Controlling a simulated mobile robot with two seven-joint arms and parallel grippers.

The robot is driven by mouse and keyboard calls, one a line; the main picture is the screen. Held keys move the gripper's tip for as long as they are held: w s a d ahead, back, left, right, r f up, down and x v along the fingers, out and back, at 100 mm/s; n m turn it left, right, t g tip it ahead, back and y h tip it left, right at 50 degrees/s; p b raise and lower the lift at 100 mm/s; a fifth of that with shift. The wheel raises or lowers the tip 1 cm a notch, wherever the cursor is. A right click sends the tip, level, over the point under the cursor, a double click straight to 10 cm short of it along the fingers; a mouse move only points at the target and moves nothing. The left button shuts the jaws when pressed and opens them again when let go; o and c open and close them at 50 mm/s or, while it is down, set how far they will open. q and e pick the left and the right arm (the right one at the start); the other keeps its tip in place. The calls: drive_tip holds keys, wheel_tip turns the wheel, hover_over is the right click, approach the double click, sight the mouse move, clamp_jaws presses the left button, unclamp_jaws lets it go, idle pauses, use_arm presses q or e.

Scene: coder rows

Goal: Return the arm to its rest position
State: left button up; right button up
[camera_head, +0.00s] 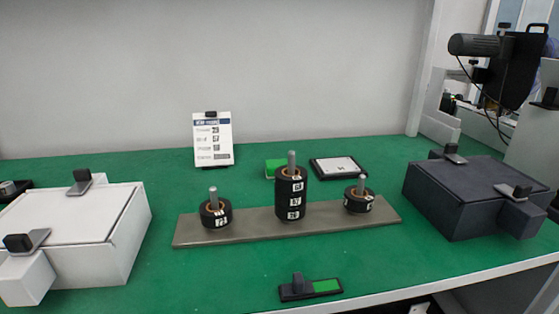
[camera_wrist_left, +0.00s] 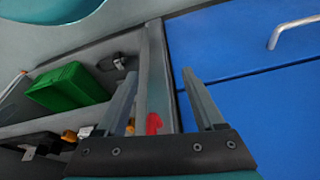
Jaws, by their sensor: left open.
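My left gripper (camera_wrist_left: 159,76) shows only in the left wrist view. Its two fingers are apart, with nothing between them. Behind the fingers are a grey shelf edge with a red mark and a blue cabinet front (camera_wrist_left: 245,90). I cannot tell how far the fingers are from these. Neither arm shows in the head view, and my right gripper is in neither view.
On the green table (camera_head: 220,275), a grey base (camera_head: 250,225) has three pegs bearing black numbered rings. A white box (camera_head: 75,225) stands left, a dark box (camera_head: 465,195) right. A green box (camera_wrist_left: 68,88) lies in a grey compartment in the wrist view.

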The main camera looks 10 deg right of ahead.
use_arm(q)
drive_tip(key=s+a+r+g+p, duration=0.1)
drive_tip(key=s+p, duration=0.8)
drive_tip(key=p, duration=0.4)
drive_tip(key=s+a+r+g+p, duration=0.1)
drive_tip(key=s+a+r+p, duration=0.1)
drive_tip(key=s+p, duration=0.8)
drive_tip(key=p, duration=0.3)
drive_tip(key=shift+r, duration=0.25)
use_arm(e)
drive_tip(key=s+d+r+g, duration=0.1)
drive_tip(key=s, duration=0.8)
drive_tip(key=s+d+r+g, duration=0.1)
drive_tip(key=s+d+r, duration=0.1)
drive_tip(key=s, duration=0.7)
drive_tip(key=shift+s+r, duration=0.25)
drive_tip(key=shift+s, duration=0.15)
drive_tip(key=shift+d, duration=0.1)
